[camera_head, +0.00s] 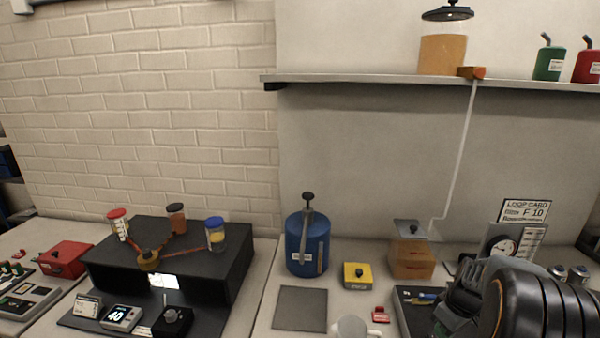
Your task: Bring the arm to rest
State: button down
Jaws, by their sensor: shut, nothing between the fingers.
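My arm reaches in at the lower right, with its thick, dark ribbed links nearest the camera. My gripper (457,302) is at the left end of it, shut and empty, above a dark panel on the bench. Its fingertips are small and partly hidden by its own body. A blue cylinder (308,246) with a black knob and a grey lever stands upright on the bench, left of my gripper and well apart from it.
A yellow box (357,275), an orange-brown block (411,260) and a small red item (380,315) lie between cylinder and arm. A gauge with a loop card (525,212) stands behind my arm. A black stand (205,272) with jars is left. A shelf (370,79) hangs above.

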jog(key=s+a+r+m+t, duration=0.1)
jog(key=s+a+r, duration=0.2)
jog(key=a, duration=0.3)
jog(key=s+a+r+m+t+h, duration=0.1)
jog(key=s+a+r+m, duration=0.1)
jog(key=s+a+r, duration=0.2)
jog(key=s+a+r+m+t, duration=0.2)
jog(key=a+r, duration=0.3)
jog(key=a, duration=0.5)
jog(key=shift+s+r, duration=0.25)
jog(key=shift+s, duration=0.6)
jog(key=shift+d, duration=0.15)
